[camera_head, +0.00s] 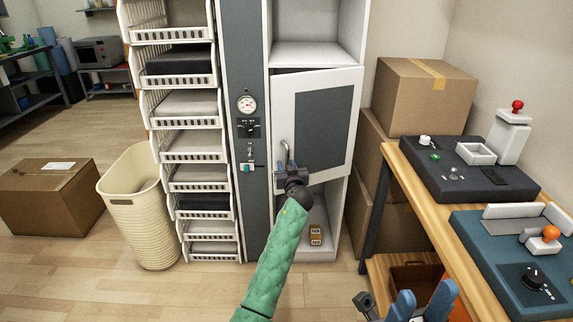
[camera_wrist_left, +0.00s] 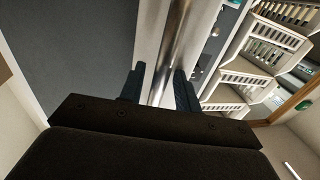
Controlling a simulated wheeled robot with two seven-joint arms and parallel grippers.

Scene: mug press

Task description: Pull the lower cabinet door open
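The cabinet door (camera_head: 323,122), a white frame around a grey panel, stands slightly ajar, with a thin dark gap along its top edge. Its metal bar handle (camera_head: 285,150) is upright on the left side; it also shows in the left wrist view (camera_wrist_left: 174,42). My left gripper (camera_head: 287,167) is at the lower part of the handle, with one finger on each side of the bar, and appears shut on it. In the left wrist view the fingers (camera_wrist_left: 160,88) flank the bar closely. My right gripper (camera_head: 426,293) is at the bottom right edge, fingers apart and empty.
Left of the door stand a grey panel with a gauge (camera_head: 247,103) and a column of white baskets (camera_head: 195,147). A cream bin (camera_head: 140,215) is further left. Cardboard boxes (camera_head: 425,95) and a wooden workbench (camera_head: 420,187) are close on the right. Small boxes (camera_head: 315,236) sit inside the cabinet bottom.

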